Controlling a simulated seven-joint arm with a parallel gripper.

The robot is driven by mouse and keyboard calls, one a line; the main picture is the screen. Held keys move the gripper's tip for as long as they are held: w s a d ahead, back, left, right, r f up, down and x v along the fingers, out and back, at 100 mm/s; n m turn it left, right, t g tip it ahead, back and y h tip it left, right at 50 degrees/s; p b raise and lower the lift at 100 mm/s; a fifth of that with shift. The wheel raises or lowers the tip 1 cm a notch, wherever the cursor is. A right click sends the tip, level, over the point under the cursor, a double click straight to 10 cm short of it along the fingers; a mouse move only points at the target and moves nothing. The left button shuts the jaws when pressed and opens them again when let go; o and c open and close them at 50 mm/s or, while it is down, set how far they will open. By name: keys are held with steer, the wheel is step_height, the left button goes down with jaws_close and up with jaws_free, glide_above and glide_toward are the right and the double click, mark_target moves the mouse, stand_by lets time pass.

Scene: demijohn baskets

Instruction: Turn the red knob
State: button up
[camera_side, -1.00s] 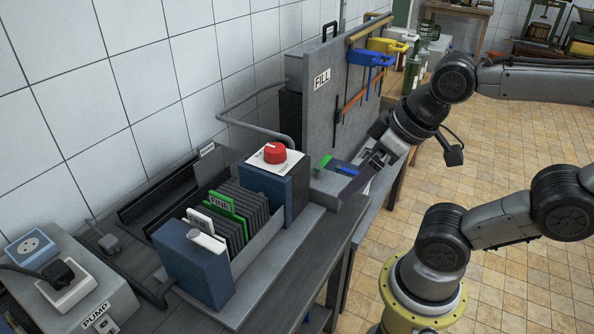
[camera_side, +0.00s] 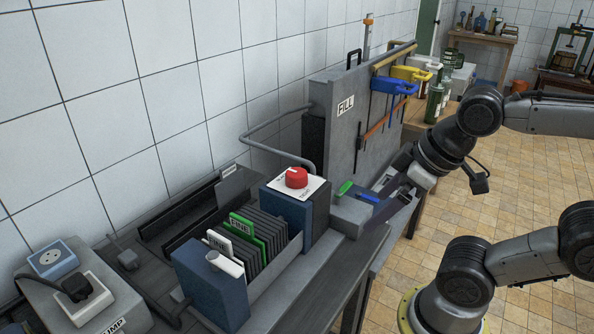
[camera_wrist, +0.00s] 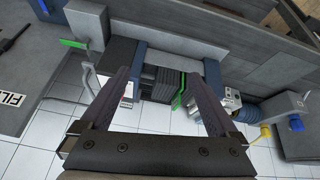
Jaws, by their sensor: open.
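The red knob (camera_side: 297,178) sits on a white labelled plate on top of the blue end block (camera_side: 304,213) of the filter press. A white line marks the knob's top. My gripper (camera_side: 385,207) is to the right of the knob in the side view, apart from it, near a grey block with green and blue levers. In the wrist view my gripper (camera_wrist: 157,73) has its two fingers spread with nothing held between them. The filter plates (camera_wrist: 162,78) show beyond the fingers.
The green lever (camera_side: 345,187) and blue lever (camera_side: 368,198) stand between my gripper and the knob. A grey FILL panel (camera_side: 350,130) with blue and yellow handles rises behind. A bent grey pipe (camera_side: 262,140) runs behind the knob. The space above the knob looks clear.

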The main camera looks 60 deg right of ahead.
steer(key=n, duration=0.2)
step_height(320, 180, up, 6)
steer(key=n+g+h, duration=0.2)
steer(key=n+h, duration=0.1)
steer(key=n, duration=2)
glide_above(297, 173)
steer(key=s+a, duration=0.4)
steer(key=x, duration=1.4)
steer(key=shift+s+d+f, duration=0.1)
steer(key=shift+s+f, duration=0.05)
steer(key=shift+s, duration=0.05)
steer(key=shift+g, duration=0.3)
steer(key=c, duration=1.4)
